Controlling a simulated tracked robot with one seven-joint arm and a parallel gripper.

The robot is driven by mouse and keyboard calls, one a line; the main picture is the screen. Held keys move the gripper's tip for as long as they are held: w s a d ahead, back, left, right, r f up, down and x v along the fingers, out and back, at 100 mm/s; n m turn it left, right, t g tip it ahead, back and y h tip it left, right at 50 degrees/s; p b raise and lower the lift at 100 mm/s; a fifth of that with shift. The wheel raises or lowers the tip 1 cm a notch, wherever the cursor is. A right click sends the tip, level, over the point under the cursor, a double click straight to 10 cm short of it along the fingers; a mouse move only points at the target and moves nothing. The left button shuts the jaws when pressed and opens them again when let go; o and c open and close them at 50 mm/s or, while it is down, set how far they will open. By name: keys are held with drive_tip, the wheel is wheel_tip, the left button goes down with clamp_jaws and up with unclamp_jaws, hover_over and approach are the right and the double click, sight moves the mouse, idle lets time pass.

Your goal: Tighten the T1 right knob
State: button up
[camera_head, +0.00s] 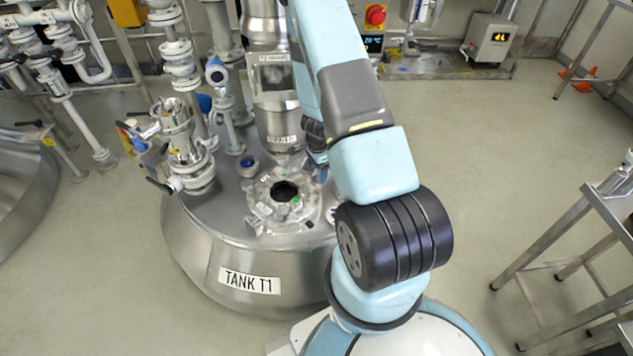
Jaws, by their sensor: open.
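The steel tank T1 (205,255) stands left of centre, with a "TANK T1" label (249,280) on its front. On its lid is a round metal fitting (262,212) with a dark central opening (285,191) and small green marks. The knobs are too small to tell apart, and my arm covers the right side of the lid. My gripper (319,172) is open, just right of and above the fitting, and mostly hidden behind my arm. I cannot tell whether it touches a knob.
A metal column (278,115) rises behind the fitting. Pipes and valves (186,145) stand on the lid's left. Another tank (20,190) is at the far left. A metal frame (560,235) stands at right. The floor between is clear.

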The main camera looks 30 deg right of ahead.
sight(317, 179)
drive_tip(key=n, duration=1.1)
drive_tip(key=shift+n, duration=0.4)
drive_tip(key=n, duration=0.4)
drive_tip(key=shift+n, duration=0.3)
drive_tip(key=n, duration=0.4)
drive_tip(key=shift+n, duration=0.3)
drive_tip(key=n, duration=1)
drive_tip(key=shift+f, duration=3)
